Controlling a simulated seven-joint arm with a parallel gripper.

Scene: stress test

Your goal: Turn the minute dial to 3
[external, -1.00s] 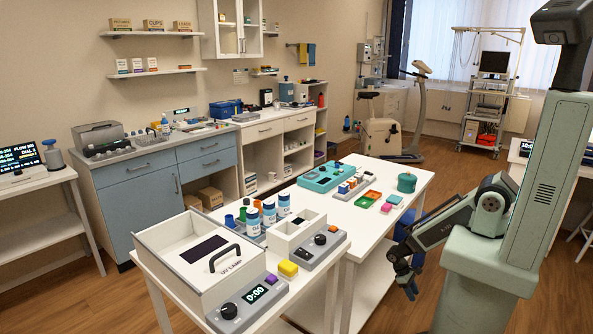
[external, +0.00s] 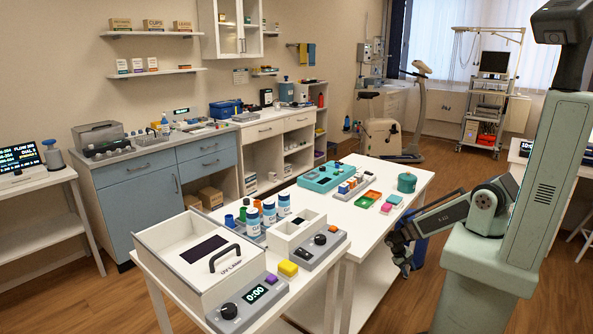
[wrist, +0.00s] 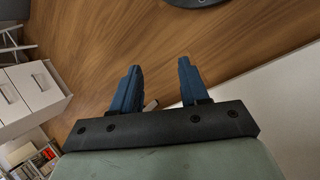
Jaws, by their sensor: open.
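The UV lamp box (external: 205,250) stands on the near white table, with a black handle on its lid. On its grey front panel are a black dial (external: 228,310) and a display (external: 256,292) that reads 0:00. A purple button (external: 271,279) and a yellow button (external: 288,268) sit beside the display. I cannot read the dial's marks. My gripper (external: 405,262) hangs to the right of the white tables, away from the dial. In the wrist view my gripper (wrist: 160,90) shows two blue fingers apart with nothing between them, over wooden floor.
The far white table (external: 405,185) holds a teal tray and coloured blocks. Floor is clear between the tables and my base.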

